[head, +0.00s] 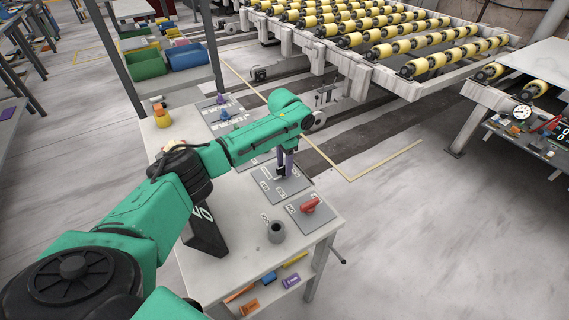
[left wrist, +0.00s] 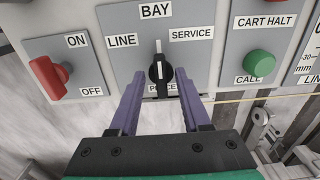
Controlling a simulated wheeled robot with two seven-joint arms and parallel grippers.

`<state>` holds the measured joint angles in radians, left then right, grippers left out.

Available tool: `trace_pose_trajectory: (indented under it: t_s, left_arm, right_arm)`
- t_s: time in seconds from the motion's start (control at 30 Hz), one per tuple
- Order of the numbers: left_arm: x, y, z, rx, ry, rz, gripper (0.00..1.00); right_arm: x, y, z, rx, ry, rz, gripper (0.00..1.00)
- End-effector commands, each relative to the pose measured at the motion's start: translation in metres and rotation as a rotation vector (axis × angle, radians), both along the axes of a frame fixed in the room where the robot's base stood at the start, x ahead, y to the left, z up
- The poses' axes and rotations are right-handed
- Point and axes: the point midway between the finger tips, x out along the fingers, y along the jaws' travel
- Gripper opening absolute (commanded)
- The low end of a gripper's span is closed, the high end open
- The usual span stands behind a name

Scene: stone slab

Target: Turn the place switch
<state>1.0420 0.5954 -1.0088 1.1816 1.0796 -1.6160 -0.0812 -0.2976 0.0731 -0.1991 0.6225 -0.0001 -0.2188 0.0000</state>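The place switch (left wrist: 160,72) is a black rotary knob with a white pointer line on a grey plate (left wrist: 205,52). Its line points up to BAY, between LINE at left and SERVICE at right. The label below it is partly hidden by the knob. My left gripper (left wrist: 161,76) is open, its two purple fingers on either side of the knob with a visible gap at each side. In the head view my left gripper (head: 286,163) is over the plate on the bench, and the knob is hard to make out there. My right gripper is not in view.
A red ON/OFF switch (left wrist: 50,77) is left of the plate, and a green CALL button (left wrist: 259,63) is to the right. A roller conveyor (head: 385,40) is beyond.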

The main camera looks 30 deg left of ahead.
Motion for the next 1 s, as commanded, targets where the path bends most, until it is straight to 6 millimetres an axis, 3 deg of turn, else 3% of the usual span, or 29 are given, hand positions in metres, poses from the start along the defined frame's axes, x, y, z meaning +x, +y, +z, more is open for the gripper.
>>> trace_pose_trajectory:
  t_s: [0.03,0.1,0.13,0.57,1.0]
  left_arm:
    - [0.000,0.000,0.000,0.000,0.000,0.000,0.32]
    - [0.000,0.000,0.000,0.000,0.000,0.000,0.05]
    - [0.000,0.000,0.000,0.000,0.000,0.000,0.00]
    - [0.000,0.000,0.002,0.001,0.001,-0.043,0.00]
    - [0.000,-0.001,0.004,0.000,0.000,-0.342,0.00]
  right_arm:
    - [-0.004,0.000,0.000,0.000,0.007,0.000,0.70]
    - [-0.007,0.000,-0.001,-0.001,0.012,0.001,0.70]
    - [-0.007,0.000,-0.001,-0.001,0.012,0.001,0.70]
    - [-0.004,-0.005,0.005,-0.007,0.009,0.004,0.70]
    - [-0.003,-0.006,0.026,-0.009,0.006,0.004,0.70]
